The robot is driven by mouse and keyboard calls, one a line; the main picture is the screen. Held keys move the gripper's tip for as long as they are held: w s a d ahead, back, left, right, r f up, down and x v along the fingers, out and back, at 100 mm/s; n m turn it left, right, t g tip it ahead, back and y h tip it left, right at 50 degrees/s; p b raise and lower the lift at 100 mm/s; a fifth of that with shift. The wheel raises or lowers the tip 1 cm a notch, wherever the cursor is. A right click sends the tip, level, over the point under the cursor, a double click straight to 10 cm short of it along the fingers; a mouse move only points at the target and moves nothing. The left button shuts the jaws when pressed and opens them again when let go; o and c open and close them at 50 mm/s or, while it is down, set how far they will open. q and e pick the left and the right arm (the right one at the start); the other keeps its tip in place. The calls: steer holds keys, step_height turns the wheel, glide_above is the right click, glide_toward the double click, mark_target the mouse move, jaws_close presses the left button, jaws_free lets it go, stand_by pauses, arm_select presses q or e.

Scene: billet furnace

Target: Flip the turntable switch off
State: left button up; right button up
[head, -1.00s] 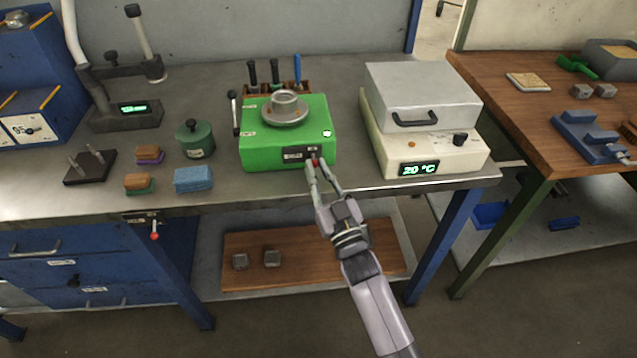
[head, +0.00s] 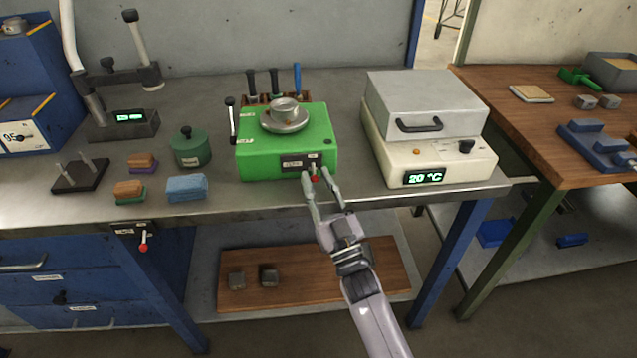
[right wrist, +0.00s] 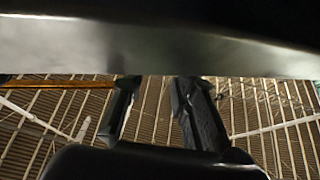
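The turntable (head: 258,158) is a green box with a round grey plate (head: 285,120) on top. Its switch (head: 314,172) is a small lever with a red tip on the front face, and the tip points down. A small lamp (head: 327,141) on the box top looks dark. My right gripper (head: 322,183) is in front of the switch with its fingers apart, and the red tip shows between or just behind the fingertips. I cannot tell whether they touch it. Both spread fingers also show in the right wrist view (right wrist: 157,85), under the bench edge. My left gripper is not in view.
A white heater (head: 450,160) reading 20 °C stands right of the turntable. A green canister (head: 190,148) and a blue block (head: 187,187) stand left. Another red-tipped lever (head: 143,240) hangs under the bench's front edge (head: 230,212). A wooden board (head: 330,270) lies on the lower shelf.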

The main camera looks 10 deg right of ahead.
steer(key=shift+o, duration=0.6)
steer(key=v, duration=1.2)
steer(key=s+d+f+m+g+h, duration=0.1)
steer(key=s+f+g, duration=0.2)
steer(key=f, duration=0.8)
steer(key=s+d+f+g+h+p, duration=0.1)
steer(key=s+d+f+g+h, duration=0.2)
steer(key=f, duration=0.9)
steer(key=s+f+m+g, duration=0.1)
steer(key=s+f+g, duration=0.25)
steer(key=f, duration=0.75)
steer(key=s+d+f+g+h, duration=0.1)
steer(key=s+d+f+g, duration=0.2)
steer(key=s+f, duration=0.3)
steer(key=s+d+f+g+h+p, duration=0.1)
steer(key=s+d+f+g, duration=0.2)
steer(key=s, duration=1.2)
steer(key=s+d+f+g+h, duration=0.1)
steer(key=s+d+f+g, duration=0.2)
steer(key=s+f, duration=0.6)
steer(key=s+g, duration=0.1)
steer(key=g, duration=0.1)
steer(key=shift+s+d+f+g, duration=0.2)
steer(key=shift+d+f+g, duration=0.15)
steer(key=shift+f, duration=0.05)
